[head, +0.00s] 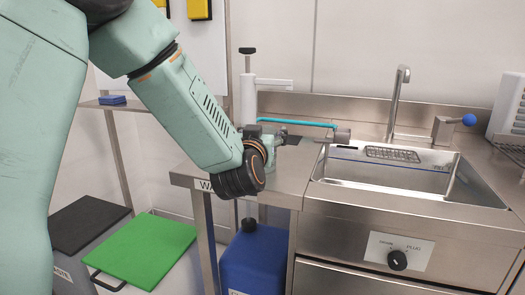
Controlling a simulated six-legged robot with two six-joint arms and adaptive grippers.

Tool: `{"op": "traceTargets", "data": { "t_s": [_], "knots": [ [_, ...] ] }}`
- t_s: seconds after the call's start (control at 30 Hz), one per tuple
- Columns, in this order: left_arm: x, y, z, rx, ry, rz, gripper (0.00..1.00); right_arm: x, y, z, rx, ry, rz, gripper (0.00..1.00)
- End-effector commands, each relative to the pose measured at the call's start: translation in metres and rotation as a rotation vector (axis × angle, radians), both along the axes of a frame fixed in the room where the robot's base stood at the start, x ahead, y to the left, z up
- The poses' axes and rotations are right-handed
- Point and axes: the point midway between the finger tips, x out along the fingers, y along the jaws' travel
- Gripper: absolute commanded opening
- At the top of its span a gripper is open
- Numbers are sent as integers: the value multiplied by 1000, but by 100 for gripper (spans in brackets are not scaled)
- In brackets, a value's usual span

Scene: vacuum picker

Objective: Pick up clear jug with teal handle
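My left arm reaches down from the upper left to the steel counter beside the sink. Its gripper (282,138) is mostly hidden behind my own wrist; only small dark parts show, so I cannot tell whether it is open or shut. A small pale, see-through greenish patch (270,153) shows beside the wrist at the gripper. It may be part of the clear jug, but most of it is hidden and no teal handle can be made out on it. My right gripper is not in view.
A thin teal-blue bar (296,122) runs behind the gripper to a grey block (342,134). A white upright column (248,98) stands behind. The sink (385,175) with its tap (398,100) is right. A blue container (254,262) stands below; a green lid (145,250) is lower left.

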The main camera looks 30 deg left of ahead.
Motion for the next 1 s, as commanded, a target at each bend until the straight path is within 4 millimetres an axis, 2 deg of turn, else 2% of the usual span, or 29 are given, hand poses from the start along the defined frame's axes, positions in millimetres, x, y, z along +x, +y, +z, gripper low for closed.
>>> {"op": "traceTargets", "data": {
  "t_s": [0.07, 0.47, 0.67, 0.77, 1.0],
  "knots": [
    [0, 0, 0, 0, 0, 0, 63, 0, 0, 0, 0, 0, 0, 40],
    [0, 0, 0, 0, 0, 0, 30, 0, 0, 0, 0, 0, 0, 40],
    [0, 0, 1, 0, -1, 0, 30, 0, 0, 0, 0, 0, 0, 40],
    [0, 0, 8, 0, -3, 0, 30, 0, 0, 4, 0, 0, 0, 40],
    [0, 0, 55, 0, -5, 0, 30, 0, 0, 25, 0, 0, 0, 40]
  ]
}}
